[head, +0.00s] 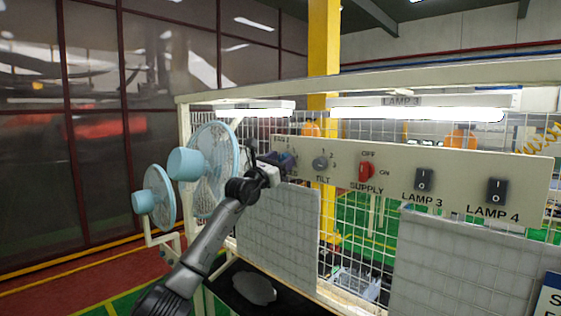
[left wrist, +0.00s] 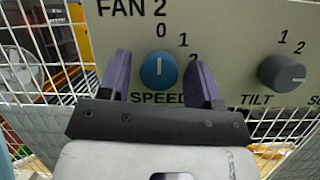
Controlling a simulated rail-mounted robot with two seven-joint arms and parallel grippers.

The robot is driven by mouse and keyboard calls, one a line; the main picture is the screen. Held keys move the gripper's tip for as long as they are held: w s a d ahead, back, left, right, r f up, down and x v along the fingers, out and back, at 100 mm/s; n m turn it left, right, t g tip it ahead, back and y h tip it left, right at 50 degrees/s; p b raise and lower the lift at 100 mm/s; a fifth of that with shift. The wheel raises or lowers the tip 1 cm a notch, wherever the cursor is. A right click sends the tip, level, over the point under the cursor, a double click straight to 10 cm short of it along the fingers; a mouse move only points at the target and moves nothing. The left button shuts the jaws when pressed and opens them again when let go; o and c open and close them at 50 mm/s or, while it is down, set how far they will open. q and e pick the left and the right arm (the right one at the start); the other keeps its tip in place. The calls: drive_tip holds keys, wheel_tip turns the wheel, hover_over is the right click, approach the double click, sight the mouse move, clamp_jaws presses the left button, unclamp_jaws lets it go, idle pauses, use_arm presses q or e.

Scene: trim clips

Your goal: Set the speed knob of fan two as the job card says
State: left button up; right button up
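The fan two speed knob (left wrist: 158,70) is round and blue on a cream panel, under "FAN 2" and above "SPEED". Its white mark stands upright, pointing towards the 0; a 1 and a partly covered 2 are to the right. My left gripper (left wrist: 160,66) is open, one purple finger on each side of the knob, with a gap visible on both sides. In the head view my left gripper (head: 279,160) is at the panel's left end and mostly hides this knob. My right gripper is not in view. No readable job card shows.
The grey tilt knob (left wrist: 282,73) is close to the right. Further along the panel are a red supply switch (head: 366,172) and black rockers for lamp 3 (head: 424,180) and lamp 4 (head: 496,191). Two light-blue fans (head: 212,160) stand left. A cut-off blue-and-white sign (head: 551,298) is at lower right.

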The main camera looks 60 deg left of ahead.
use_arm(q)
drive_tip(key=c, duration=0.8)
drive_tip(key=shift+o, duration=0.2)
